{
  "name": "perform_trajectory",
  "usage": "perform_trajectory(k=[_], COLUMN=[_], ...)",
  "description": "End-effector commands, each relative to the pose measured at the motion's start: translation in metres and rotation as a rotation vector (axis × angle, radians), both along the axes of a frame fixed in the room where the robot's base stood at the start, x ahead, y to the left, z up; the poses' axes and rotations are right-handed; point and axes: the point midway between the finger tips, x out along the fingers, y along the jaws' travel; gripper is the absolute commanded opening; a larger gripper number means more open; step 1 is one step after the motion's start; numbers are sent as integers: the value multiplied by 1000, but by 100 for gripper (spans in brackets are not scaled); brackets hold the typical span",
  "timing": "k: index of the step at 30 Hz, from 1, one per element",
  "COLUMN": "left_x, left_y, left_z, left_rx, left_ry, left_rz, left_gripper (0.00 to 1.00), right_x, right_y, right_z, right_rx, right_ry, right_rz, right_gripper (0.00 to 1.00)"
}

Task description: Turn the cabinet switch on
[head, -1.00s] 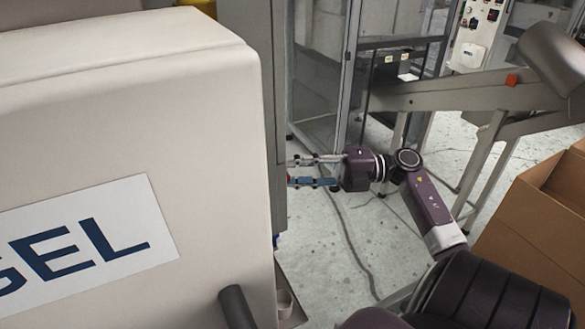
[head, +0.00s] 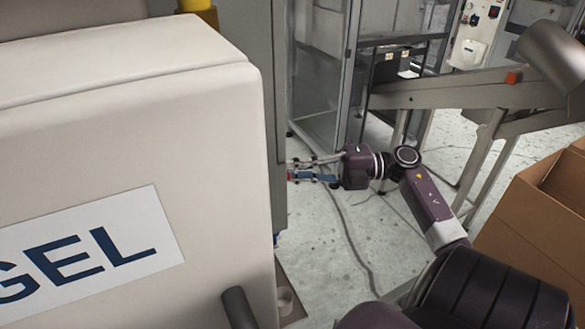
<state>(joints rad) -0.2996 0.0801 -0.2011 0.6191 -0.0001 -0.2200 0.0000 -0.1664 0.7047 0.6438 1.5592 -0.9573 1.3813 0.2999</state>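My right gripper (head: 292,169) points left at the side of a tall grey cabinet (head: 264,110) in the middle of the head view. Its two fingers show one above the other, with a gap between them. The fingertips reach the cabinet's edge. A small red part (head: 290,174) shows at the lower fingertip; it may be the cabinet switch, but it is too small to tell. I cannot see whether the fingers press on anything. The switch's setting cannot be made out. My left gripper is out of view.
A big cream machine housing (head: 130,110) with blue lettering fills the left and hides part of the cabinet. Cardboard boxes (head: 530,235) stand at right. A grey conveyor frame (head: 450,93) crosses behind my arm. A cable (head: 350,235) lies on the floor.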

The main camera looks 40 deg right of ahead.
Motion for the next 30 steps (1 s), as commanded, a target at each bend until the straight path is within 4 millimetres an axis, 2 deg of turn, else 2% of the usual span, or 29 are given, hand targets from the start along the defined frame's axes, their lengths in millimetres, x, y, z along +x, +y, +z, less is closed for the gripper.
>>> perform_trajectory(k=[18, 24, 30], left_x=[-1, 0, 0], left_y=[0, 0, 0], left_z=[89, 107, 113], left_rx=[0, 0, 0], left_ry=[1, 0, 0], left_rz=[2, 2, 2], left_gripper=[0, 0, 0], right_x=[1, 2, 4], right_y=[-2, -2, -3], right_z=[10, 9, 8], right_rx=[146, 204, 262], right_ry=[489, 669, 848], right_rz=[0, -2, -3], right_gripper=[0, 0, 0])
